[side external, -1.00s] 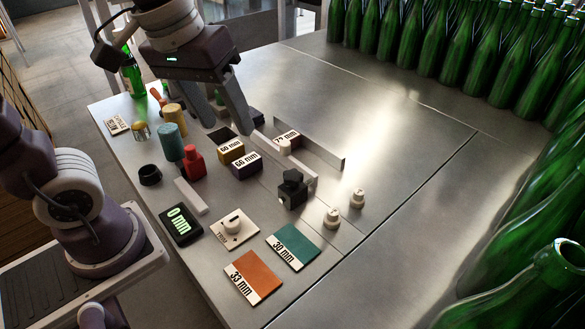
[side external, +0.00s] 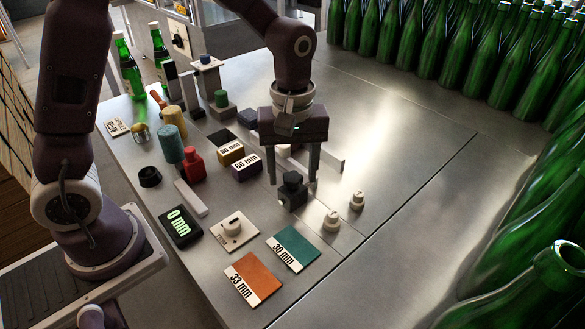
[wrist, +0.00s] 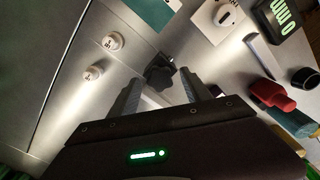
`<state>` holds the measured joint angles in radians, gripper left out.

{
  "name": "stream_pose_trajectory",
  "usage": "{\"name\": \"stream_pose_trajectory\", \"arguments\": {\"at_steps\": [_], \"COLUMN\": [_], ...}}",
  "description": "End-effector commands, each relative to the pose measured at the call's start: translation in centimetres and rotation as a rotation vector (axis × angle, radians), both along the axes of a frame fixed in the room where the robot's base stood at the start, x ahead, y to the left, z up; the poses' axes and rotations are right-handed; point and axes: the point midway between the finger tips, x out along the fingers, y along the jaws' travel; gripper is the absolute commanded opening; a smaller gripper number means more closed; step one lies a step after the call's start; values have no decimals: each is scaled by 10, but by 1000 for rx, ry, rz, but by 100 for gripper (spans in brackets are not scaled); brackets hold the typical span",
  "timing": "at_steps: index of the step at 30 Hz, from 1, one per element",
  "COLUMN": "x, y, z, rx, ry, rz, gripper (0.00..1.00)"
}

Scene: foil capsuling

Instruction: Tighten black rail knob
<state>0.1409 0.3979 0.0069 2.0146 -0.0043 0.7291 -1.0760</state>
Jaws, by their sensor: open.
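The black rail knob (side external: 292,186) is a lobed black knob on a black block, on the steel table at the front end of the metal rail. In the wrist view the knob (wrist: 158,78) lies just beyond and between my fingertips. My gripper (side external: 293,183) points down with its two fingers spread, one on either side of the knob in the side view. In the wrist view my gripper (wrist: 162,85) shows a wide gap between the fingers, with nothing held. Whether a finger touches the knob I cannot tell.
Two cream knobs (side external: 331,219) (side external: 357,199) stand to the right. A yellow 60 mm block (side external: 231,153) and a dark 66 mm block (side external: 247,167) stand to the left. Green 30 mm (side external: 292,248) and orange 33 mm (side external: 253,279) plates lie in front.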

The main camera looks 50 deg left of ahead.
Motion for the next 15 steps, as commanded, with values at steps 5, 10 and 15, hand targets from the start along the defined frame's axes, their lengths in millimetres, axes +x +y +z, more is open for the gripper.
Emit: {"name": "stream_pose_trajectory", "arguments": {"at_steps": [5, 10, 15], "x": [0, 0, 0], "y": [0, 0, 0], "z": [0, 0, 1], "rx": [0, 0, 0], "ry": [0, 0, 0], "rz": [-1, -1, -5], "gripper": [37, 3, 0]}}
